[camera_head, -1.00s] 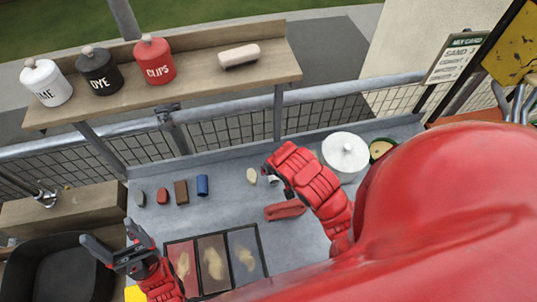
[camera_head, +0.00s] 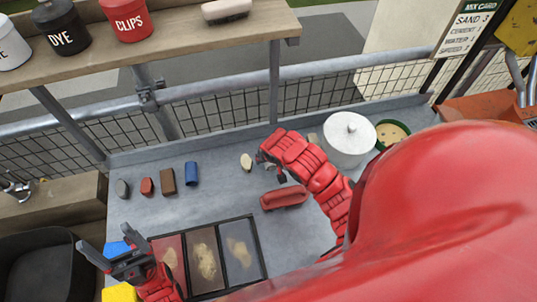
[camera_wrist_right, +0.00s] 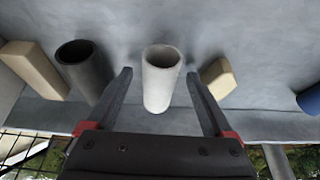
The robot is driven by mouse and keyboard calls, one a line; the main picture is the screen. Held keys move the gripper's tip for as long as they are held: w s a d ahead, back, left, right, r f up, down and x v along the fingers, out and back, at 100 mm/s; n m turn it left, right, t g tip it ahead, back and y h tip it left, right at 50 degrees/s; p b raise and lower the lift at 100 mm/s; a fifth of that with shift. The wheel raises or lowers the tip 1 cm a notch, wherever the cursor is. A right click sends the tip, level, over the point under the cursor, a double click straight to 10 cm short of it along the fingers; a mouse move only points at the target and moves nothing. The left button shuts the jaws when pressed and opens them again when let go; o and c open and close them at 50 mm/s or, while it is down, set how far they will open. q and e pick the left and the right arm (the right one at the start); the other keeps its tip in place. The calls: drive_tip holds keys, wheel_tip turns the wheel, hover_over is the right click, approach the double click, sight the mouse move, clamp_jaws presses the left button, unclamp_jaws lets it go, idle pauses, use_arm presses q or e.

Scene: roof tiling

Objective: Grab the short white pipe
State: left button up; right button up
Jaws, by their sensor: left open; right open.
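The short white pipe (camera_wrist_right: 162,82) shows in the right wrist view as a hollow, pale cylinder with its open end visible. It lies between the two spread fingers of my right gripper (camera_wrist_right: 159,74), with gaps at both sides; the fingers are open. In the head view my right gripper (camera_head: 268,167) is low over the grey worktop, and I cannot make out the white pipe there; the hand and arm cover that area. My left gripper (camera_head: 108,245) is open and empty at the lower left, beside the framed tray.
In the right wrist view a dark pipe (camera_wrist_right: 84,68) and a beige block (camera_wrist_right: 218,77) flank the fingers.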

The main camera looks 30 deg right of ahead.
drive_tip(key=shift+f, duration=0.1)
drive_tip(key=shift+c, duration=0.4)
clamp_jaws()
